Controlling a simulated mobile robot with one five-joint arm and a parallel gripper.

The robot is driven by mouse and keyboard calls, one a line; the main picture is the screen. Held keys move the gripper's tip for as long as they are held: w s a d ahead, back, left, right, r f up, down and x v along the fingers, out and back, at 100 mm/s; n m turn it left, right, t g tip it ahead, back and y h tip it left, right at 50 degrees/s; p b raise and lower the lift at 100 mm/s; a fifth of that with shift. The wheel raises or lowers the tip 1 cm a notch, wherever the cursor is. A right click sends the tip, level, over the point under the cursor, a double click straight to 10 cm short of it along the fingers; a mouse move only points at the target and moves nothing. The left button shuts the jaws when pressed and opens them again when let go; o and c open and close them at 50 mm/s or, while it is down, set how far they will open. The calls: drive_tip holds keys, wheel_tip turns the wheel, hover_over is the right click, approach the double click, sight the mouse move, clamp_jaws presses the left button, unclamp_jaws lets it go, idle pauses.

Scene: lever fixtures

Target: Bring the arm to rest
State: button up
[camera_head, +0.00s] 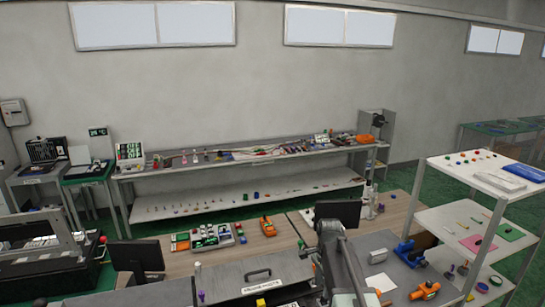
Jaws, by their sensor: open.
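My grey arm (340,262) stands at the bottom centre of the head view, rising from the lower edge to a joint just below a dark monitor. Its links look folded close together. I cannot make out my gripper; its fingers do not show in this view. Nothing can be seen held by the arm.
Right of my arm, a grey surface holds a blue fixture (404,251) and an orange fixture (426,290). A dark monitor (337,212) stands just behind the arm. A grey case (245,282) lies to its left. A white shelf rack (484,183) stands at right.

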drive_tip(key=s+f+n+b, duration=0.6)
drive_tip(key=f+n+b, duration=0.1)
drive_tip(key=f+b, duration=0.4)
drive_tip(key=s+f+n+b, duration=0.6)
drive_tip(key=f+b, duration=0.4)
drive_tip(key=f, duration=0.2)
drive_tip(key=shift+s+a+n+b, duration=0.35)
drive_tip(key=shift+s+n+b, duration=0.05)
drive_tip(key=shift+n, duration=0.1)
